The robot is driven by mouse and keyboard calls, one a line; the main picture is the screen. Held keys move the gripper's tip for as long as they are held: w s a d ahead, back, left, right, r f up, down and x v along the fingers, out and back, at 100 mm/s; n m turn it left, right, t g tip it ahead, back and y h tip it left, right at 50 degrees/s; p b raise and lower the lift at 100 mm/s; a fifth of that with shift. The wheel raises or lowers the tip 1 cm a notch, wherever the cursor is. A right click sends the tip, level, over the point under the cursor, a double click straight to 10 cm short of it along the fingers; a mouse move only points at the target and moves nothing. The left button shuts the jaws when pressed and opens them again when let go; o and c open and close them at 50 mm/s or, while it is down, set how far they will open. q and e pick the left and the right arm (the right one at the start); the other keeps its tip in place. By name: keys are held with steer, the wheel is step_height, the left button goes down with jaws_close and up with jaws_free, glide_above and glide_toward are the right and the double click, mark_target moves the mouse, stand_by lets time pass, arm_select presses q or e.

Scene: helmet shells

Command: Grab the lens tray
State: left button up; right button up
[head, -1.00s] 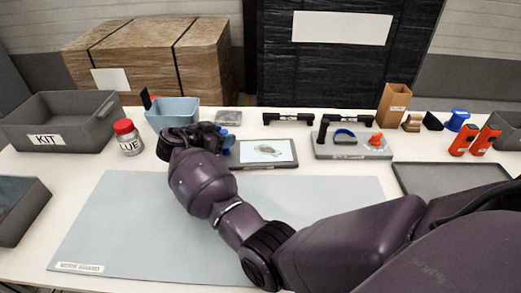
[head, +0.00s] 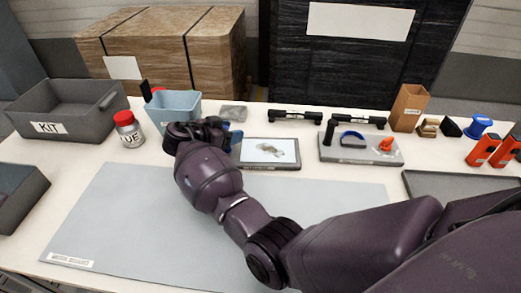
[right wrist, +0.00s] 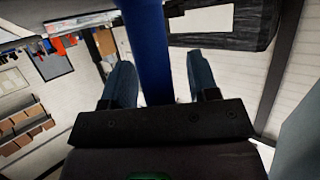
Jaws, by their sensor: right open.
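No label reading lens tray can be made out, so I cannot tell surely which thing it is. A light blue open bin (head: 174,108) stands at the back left, with something dark and red at its left edge. A flat dark tray (head: 455,185) lies at the right and looks empty. My right gripper (head: 228,132) is just in front of the bin, partly hidden by its own wrist. In the right wrist view its fingers (right wrist: 160,88) are open, with a deep blue upright bar (right wrist: 150,45) between them; contact cannot be told. My left gripper is out of view.
A grey KIT box (head: 70,108) and a red-capped jar (head: 129,130) stand left of my gripper. A framed picture panel (head: 268,152) lies right of it. A grey fixture board (head: 360,147) and orange pieces (head: 484,150) are farther right.

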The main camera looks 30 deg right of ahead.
steer(key=shift+a, duration=0.1)
jaws_close()
steer(key=shift+r, duration=0.15)
